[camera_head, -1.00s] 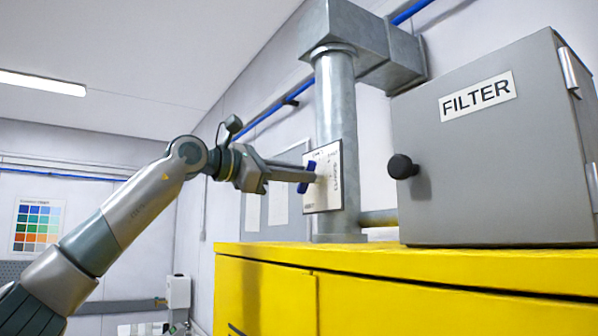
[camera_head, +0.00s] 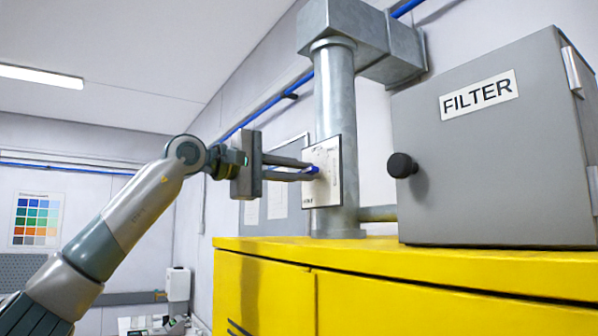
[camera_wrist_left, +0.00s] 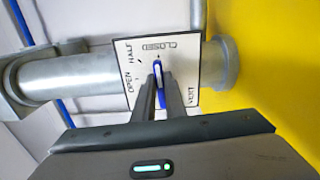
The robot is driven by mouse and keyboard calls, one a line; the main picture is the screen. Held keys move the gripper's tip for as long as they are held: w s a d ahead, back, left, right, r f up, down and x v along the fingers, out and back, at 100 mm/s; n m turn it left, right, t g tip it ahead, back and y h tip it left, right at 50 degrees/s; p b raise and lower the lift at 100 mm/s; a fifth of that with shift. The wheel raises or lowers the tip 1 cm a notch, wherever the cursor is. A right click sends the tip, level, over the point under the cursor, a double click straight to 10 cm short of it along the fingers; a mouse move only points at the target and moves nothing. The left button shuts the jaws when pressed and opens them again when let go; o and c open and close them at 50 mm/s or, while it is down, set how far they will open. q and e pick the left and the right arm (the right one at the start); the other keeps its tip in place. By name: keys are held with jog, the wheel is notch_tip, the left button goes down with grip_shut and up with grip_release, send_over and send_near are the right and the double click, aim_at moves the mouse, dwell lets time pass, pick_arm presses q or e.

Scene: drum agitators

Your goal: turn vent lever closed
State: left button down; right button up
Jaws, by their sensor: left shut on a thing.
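The vent lever (camera_wrist_left: 157,72) is a blue handle on a white plate (camera_wrist_left: 185,73) marked OPEN, HALF, CLOSED and VENT. In the wrist view it points at the CLOSED mark. My left gripper (camera_wrist_left: 160,88) is shut on the lever, one finger on each side. In the head view my left gripper (camera_head: 312,172) reaches the plate (camera_head: 333,190) from the left, and only a small blue part of the lever (camera_head: 315,169) shows between the fingertips. My right gripper is not in view.
The plate sits on a grey vertical pipe (camera_head: 336,100) standing on a yellow cabinet (camera_head: 400,262). A grey FILTER box (camera_head: 470,160) with a black knob (camera_head: 402,165) stands to the right. There is free room left of the pipe.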

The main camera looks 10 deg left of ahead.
pick_arm(q)
jog(key=shift+m, duration=0.4)
jog(key=c, duration=1.8)
grip_release()
jog(key=b+v, duration=0.8)
jog(key=v, duration=0.9)
jog(key=shift+s, duration=0.2)
jog(key=shift+a, duration=0.1)
